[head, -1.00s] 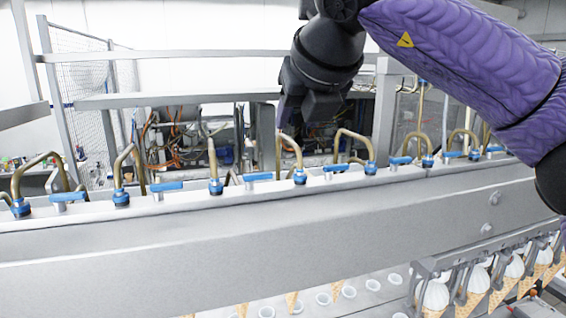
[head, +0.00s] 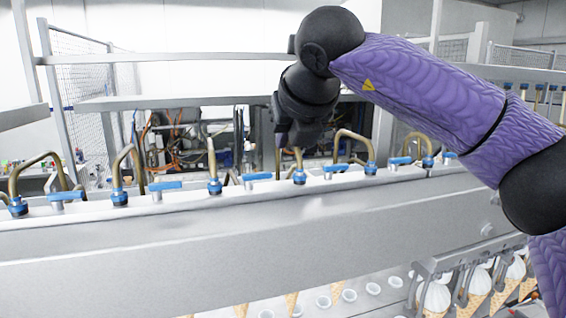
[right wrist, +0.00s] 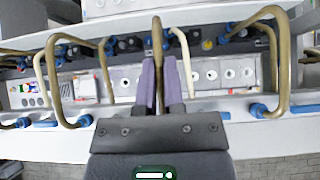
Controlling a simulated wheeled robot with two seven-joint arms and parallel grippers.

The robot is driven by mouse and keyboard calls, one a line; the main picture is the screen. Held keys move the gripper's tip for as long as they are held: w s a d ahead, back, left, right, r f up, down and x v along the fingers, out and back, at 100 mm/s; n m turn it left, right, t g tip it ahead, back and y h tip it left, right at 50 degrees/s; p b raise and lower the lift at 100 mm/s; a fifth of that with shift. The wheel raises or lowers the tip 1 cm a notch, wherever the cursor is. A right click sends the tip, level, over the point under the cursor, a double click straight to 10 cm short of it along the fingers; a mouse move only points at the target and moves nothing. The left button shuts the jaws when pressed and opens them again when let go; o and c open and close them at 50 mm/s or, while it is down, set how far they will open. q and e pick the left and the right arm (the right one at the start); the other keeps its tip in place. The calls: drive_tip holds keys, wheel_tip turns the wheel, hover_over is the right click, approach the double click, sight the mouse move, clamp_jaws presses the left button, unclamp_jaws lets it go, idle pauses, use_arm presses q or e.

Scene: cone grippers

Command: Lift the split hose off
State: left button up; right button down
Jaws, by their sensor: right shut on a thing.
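A row of brass-coloured bent hoses with blue collars runs along the steel beam. My right gripper (head: 297,147) is over the middle hose (head: 299,164), whose blue collar still sits at the beam top. In the right wrist view, the purple fingers (right wrist: 160,82) are shut on this hose (right wrist: 157,38), which shows between and beyond them. A split in it cannot be made out. A neighbouring upright hose (head: 212,160) stands to its left and an arched hose (head: 358,137) to its right. My left gripper is not in view.
Blue-handled valves (head: 257,177) sit between the hoses. The steel beam (head: 240,225) spans the front, with filled cones (head: 433,298) below at the right. A grey rail (head: 200,101) crosses behind. Other arched hoses stand close on both sides in the right wrist view.

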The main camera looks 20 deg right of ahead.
drive_tip(key=shift+r+p, duration=1.95)
drive_tip(key=shift+r, duration=0.65)
